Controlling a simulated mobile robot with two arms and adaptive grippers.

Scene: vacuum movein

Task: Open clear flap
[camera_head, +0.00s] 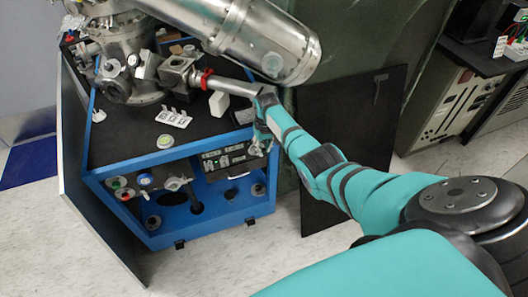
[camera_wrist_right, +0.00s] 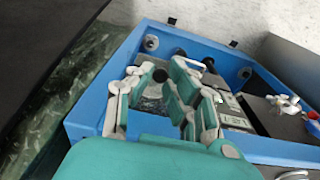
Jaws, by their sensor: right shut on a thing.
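My right gripper (camera_head: 262,142) is at the right end of the instrument panel (camera_head: 226,157) on the front of the blue frame. In the right wrist view my right gripper (camera_wrist_right: 165,72) has its fingers closed in around a small part at the panel. This is most likely the clear flap, but the flap is transparent and mostly hidden by the fingers, so its edges and angle cannot be made out. A white handle (camera_wrist_right: 188,63) shows just beyond the fingertips. My left gripper is in neither view.
The blue frame (camera_head: 184,240) carries steel vacuum chambers and a long steel cylinder (camera_head: 262,38) above my right forearm. Valves and knobs (camera_head: 145,180) sit left of the panel. A black board (camera_head: 345,110) stands to the right. Light floor (camera_head: 215,270) lies clear in front.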

